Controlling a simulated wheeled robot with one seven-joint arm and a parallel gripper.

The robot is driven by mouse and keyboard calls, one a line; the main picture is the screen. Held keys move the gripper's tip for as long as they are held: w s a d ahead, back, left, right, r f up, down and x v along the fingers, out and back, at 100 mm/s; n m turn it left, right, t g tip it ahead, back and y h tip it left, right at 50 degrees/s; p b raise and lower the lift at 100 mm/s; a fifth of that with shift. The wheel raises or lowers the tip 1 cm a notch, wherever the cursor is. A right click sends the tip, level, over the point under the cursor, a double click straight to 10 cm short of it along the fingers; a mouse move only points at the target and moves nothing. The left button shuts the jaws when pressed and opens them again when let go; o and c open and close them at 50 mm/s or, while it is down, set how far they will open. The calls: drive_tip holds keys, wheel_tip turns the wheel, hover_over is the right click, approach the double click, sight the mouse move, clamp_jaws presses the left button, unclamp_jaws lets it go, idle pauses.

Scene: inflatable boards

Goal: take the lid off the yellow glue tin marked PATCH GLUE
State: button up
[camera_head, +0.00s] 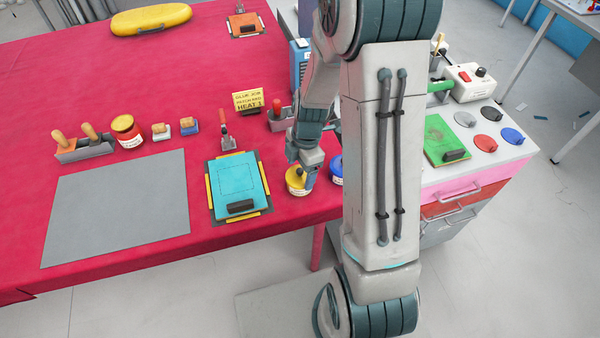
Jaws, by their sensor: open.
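A small yellow tin (296,182) with a pale label stands near the front edge of the red-covered table. Its label is too small to read, and its right side is partly covered by my gripper. My gripper (309,176) points down at the top right of this tin. Its jaws are open, but I cannot tell whether the fingers straddle the lid or touch it. The tin looks upright. I cannot clearly make out the seam of its lid.
A blue tin (336,172) stands close on the right, partly behind my arm. A turquoise board (237,184) lies to the left. Bare red cloth lies between the boards.

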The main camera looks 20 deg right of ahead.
drive_tip(key=c, duration=1)
drive_tip(key=shift+s, duration=0.1)
drive_tip(key=shift+c, duration=1.1)
